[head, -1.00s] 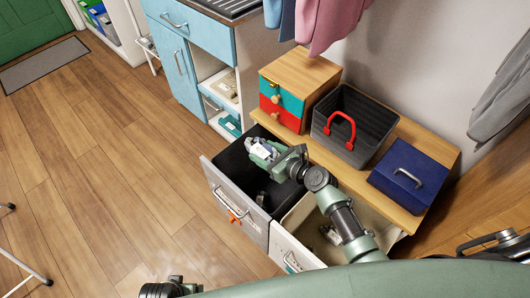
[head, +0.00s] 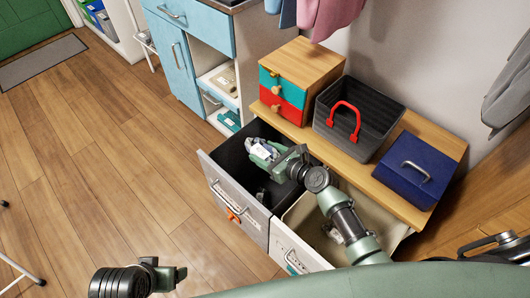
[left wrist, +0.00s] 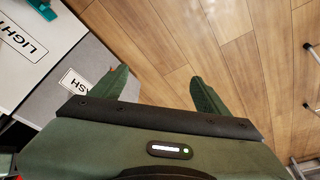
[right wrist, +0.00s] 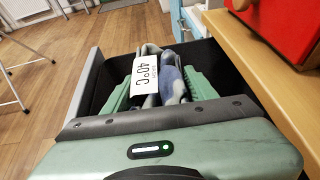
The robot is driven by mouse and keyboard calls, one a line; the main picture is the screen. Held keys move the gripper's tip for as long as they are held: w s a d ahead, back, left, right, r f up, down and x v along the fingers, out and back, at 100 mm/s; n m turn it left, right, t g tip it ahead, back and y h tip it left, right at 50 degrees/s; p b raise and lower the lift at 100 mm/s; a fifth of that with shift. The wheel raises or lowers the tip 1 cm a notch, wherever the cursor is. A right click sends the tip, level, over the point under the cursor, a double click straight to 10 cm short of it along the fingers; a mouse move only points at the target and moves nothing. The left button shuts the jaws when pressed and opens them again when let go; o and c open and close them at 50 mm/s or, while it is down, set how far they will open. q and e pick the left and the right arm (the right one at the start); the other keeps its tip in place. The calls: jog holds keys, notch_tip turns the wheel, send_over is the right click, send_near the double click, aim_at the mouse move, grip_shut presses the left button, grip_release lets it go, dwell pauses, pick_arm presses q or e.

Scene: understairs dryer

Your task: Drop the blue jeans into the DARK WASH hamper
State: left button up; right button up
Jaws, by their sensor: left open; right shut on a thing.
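The blue jeans (right wrist: 172,82) are a folded blue-grey bundle with a white 40°C tag. My right gripper (head: 266,152) is shut on them, inside the mouth of the pulled-out hamper with the dark interior (head: 232,158). In the right wrist view, the jeans sit between the green fingers (right wrist: 158,88), with the dark walls around them. The hamper's front label (left wrist: 75,82) is partly hidden in the left wrist view; only its last letters show. My left gripper (head: 178,275) is low at the front, away from the hamper. Its fingers (left wrist: 165,92) are apart and empty.
A pale-lined hamper (head: 300,252), labelled LIGHT (left wrist: 22,40), is open beside the dark one. The wooden top above holds a small drawer box (head: 310,62), a black basket with a red handle (head: 385,110) and a blue box (head: 415,170).

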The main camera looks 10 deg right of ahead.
pick_arm(q)
jog(key=shift+b+v, duration=0.55)
jog(key=shift+v, duration=1.25)
pick_arm(e)
jog(key=shift+f, duration=0.65)
pick_arm(q)
jog(key=shift+a, duration=0.1)
pick_arm(e)
jog(key=o, duration=1.6)
jog(key=shift+o, duration=0.2)
jog(key=shift+s+d, duration=0.1)
jog(key=shift+s, duration=0.05)
jog(key=shift+p+v, duration=0.6)
jog(key=shift+v, duration=0.65)
jog(key=p+v, duration=0.1)
jog(key=v, duration=0.3)
jog(key=shift+s, duration=0.1)
pick_arm(q)
jog(key=x, duration=0.5)
jog(key=shift+f, duration=0.4)
pick_arm(e)
jog(key=shift+s+d+r, duration=0.15)
jog(key=shift+s+d, duration=0.05)
jog(key=shift+s, duration=0.1)
